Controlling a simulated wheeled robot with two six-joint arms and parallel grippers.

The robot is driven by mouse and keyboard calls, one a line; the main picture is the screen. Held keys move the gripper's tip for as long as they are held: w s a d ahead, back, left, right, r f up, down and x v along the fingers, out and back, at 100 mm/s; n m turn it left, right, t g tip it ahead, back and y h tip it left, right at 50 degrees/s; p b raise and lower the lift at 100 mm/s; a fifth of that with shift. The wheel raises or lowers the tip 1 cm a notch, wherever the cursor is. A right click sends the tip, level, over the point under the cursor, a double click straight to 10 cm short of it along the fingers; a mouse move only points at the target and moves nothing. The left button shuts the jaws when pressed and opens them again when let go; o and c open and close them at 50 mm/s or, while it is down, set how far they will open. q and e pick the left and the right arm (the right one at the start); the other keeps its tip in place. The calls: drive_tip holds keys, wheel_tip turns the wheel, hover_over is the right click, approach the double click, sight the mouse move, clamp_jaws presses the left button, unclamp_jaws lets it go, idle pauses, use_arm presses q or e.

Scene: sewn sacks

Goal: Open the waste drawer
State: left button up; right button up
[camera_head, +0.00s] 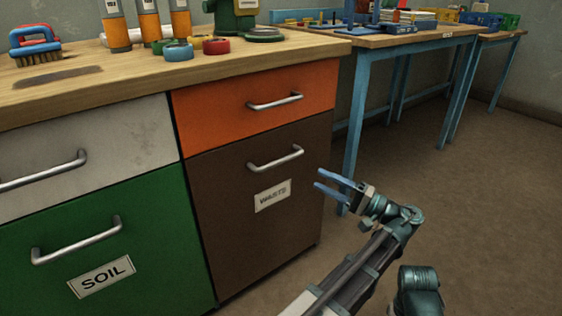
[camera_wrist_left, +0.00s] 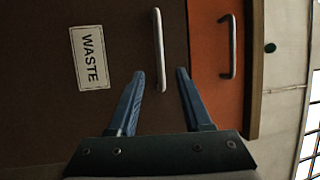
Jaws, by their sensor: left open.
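The waste drawer (camera_head: 235,215) is a tall brown front with a white WASTE label (camera_head: 272,196) and a silver bar handle (camera_head: 276,159). It looks shut, flush with its neighbours. My left gripper (camera_head: 318,179) is open and empty, to the right of the handle and apart from it in the head view. In the left wrist view the picture is turned sideways; the handle (camera_wrist_left: 159,50) lies ahead, lined up between my two blue fingertips (camera_wrist_left: 159,73), with the label (camera_wrist_left: 90,58) to the left. My right gripper is not in view.
An orange drawer (camera_head: 250,105) with its own handle sits directly above. A green SOIL drawer (camera_head: 110,245) and a grey drawer (camera_head: 90,140) are to the left. Tape rolls and bottles stand on the wooden worktop (camera_head: 120,75). A blue-legged table (camera_head: 362,115) stands behind right. Brown floor is clear at right.

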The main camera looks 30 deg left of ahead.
sight(281, 161)
use_arm(q)
drive_tip(key=a, duration=0.4)
drive_tip(key=a+r+p, duration=0.1)
drive_tip(key=a, duration=0.4)
drive_tip(key=a+r+p, duration=0.1)
drive_tip(key=a, duration=0.3)
drive_tip(key=shift+a+r, duration=0.2)
drive_tip(key=shift+a, duration=0.1)
clamp_jaws()
idle(0.9)
